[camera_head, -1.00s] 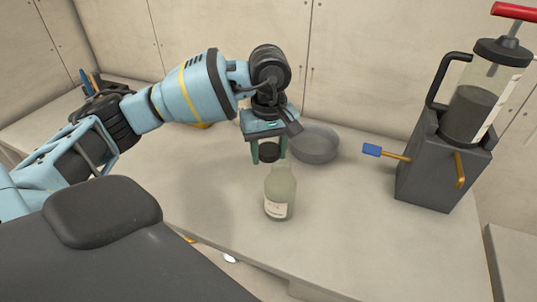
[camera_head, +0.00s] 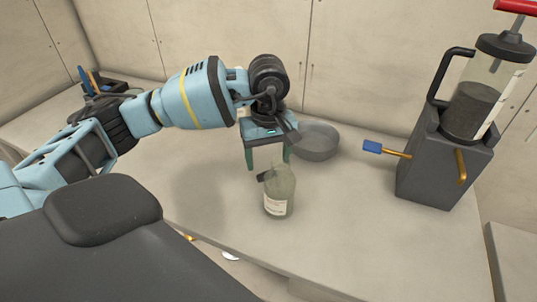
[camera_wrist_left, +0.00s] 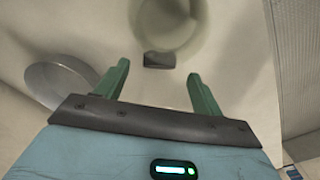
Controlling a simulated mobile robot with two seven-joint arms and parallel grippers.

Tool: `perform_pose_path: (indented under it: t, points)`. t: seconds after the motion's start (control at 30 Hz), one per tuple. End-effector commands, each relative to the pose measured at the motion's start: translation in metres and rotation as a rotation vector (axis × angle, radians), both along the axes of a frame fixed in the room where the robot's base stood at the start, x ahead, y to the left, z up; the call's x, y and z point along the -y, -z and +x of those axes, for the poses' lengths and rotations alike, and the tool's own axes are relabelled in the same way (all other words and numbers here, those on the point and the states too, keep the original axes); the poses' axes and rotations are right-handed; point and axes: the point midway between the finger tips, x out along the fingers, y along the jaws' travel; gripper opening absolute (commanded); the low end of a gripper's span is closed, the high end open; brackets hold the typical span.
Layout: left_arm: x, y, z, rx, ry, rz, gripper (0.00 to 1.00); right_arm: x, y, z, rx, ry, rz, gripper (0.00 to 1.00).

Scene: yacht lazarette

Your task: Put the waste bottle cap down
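The waste bottle (camera_head: 280,193) is pale green with a white label and stands upright on the counter, its top uncapped. The dark bottle cap (camera_head: 264,177) is tilted just left of the bottle's shoulder, below my fingers; I cannot tell whether it touches the bottle or the counter. My left gripper (camera_head: 269,161) is open above and behind the bottle, with nothing between its fingers. In the left wrist view, the cap (camera_wrist_left: 159,60) shows beyond the spread green fingertips, beside the bottle (camera_wrist_left: 165,22). My right gripper is not in view.
A round grey dish (camera_head: 318,142) stands on the counter close to the right of my left gripper. A grey pump device (camera_head: 440,165) with a clear cylinder and a blue-handled valve (camera_head: 372,148) stands further right. The front right of the counter (camera_head: 350,235) is clear.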

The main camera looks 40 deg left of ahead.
Motion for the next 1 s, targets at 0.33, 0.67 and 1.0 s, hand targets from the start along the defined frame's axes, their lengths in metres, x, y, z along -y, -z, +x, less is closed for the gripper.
perform_pose_path:
  t: [0.33,0.67,1.0]
  points:
    - [0.000,-0.006,0.000,0.003,0.000,0.000,0.68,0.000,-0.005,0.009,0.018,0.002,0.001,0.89]
    - [0.000,-0.059,0.001,0.005,0.001,-0.001,0.68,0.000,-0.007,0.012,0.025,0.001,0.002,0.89]
    - [0.000,-0.119,0.001,0.003,-0.001,0.001,0.68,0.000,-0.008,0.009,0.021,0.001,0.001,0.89]
